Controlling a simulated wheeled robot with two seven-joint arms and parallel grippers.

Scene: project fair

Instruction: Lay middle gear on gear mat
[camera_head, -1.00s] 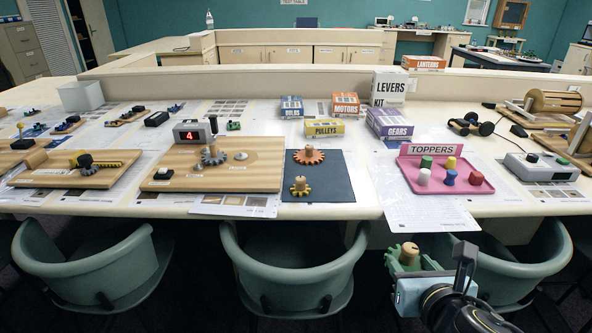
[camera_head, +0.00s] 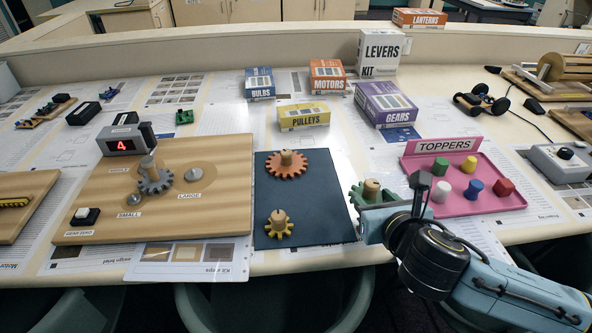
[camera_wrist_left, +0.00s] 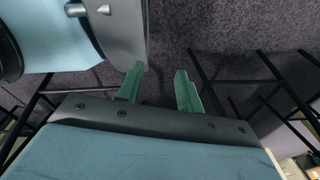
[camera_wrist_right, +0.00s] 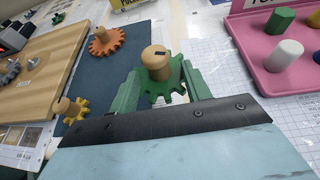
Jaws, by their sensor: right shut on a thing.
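The green gear with a wooden peg handle (camera_head: 371,190) is held in my right gripper (camera_head: 368,200), just right of the dark blue gear mat (camera_head: 305,223). In the right wrist view, the green fingers close on both sides of the gear's wooden peg (camera_wrist_right: 157,63), with green teeth (camera_wrist_right: 172,88) below. On the mat, an orange gear (camera_head: 287,165) lies at the back and a smaller yellow gear (camera_head: 279,229) at the front. My left gripper (camera_wrist_left: 158,90) is open and empty over the dark floor in the left wrist view.
A wooden gear board (camera_head: 215,215) with a grey gear and red display stands left of the mat. The pink toppers tray (camera_head: 480,205) stands right of my right gripper. Boxes such as the pulleys box (camera_head: 304,118) stand behind the mat. The mat's middle and right side are bare.

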